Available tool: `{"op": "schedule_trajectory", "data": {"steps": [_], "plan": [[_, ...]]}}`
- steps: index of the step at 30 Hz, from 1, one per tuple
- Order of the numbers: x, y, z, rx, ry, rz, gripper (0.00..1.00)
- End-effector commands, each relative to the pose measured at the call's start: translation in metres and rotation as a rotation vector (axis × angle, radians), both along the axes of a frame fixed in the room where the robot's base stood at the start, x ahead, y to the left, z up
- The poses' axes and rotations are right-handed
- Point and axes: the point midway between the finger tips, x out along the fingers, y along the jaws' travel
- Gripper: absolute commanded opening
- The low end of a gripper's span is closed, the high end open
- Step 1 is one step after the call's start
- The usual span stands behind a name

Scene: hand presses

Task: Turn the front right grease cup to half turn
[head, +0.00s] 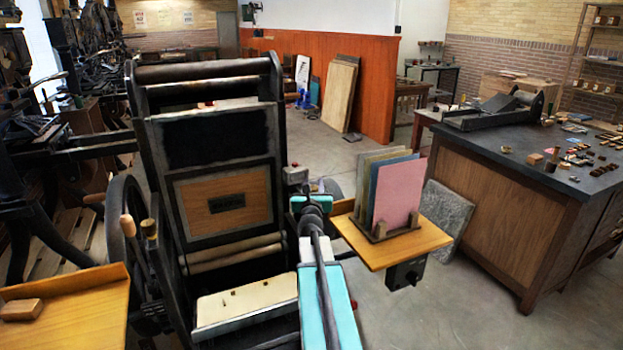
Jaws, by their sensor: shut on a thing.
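My teal and grey arm reaches up from the bottom of the head view to the right side of the black hand press (277,95). The wrist end of my gripper (311,203) is by the press's right edge, left of a small wooden shelf. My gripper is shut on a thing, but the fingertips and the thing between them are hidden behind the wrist. I cannot make out the front right grease cup; my arm covers part of that side of the press. No turn mark or cup angle can be read.
A wooden shelf (430,238) with upright coloured sheets (397,190) stands close right of my wrist. A wooden feed table (70,310) is at lower left, beside a flywheel (118,205). A dark-topped workbench (560,200) stands at right, with open floor before it.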

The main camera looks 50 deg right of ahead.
Motion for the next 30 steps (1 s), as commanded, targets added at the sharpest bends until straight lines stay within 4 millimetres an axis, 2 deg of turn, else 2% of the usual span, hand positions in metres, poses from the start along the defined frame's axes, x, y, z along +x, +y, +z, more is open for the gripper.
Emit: {"op": "schedule_trajectory", "data": {"steps": [1, 30], "plan": [[0.0026, 0.0009, 0.0062, -0.001, 0.001, -0.008, 0.09], [-0.0054, -0.0045, 0.0032, -0.004, 0.000, -0.305, 0.09]]}}
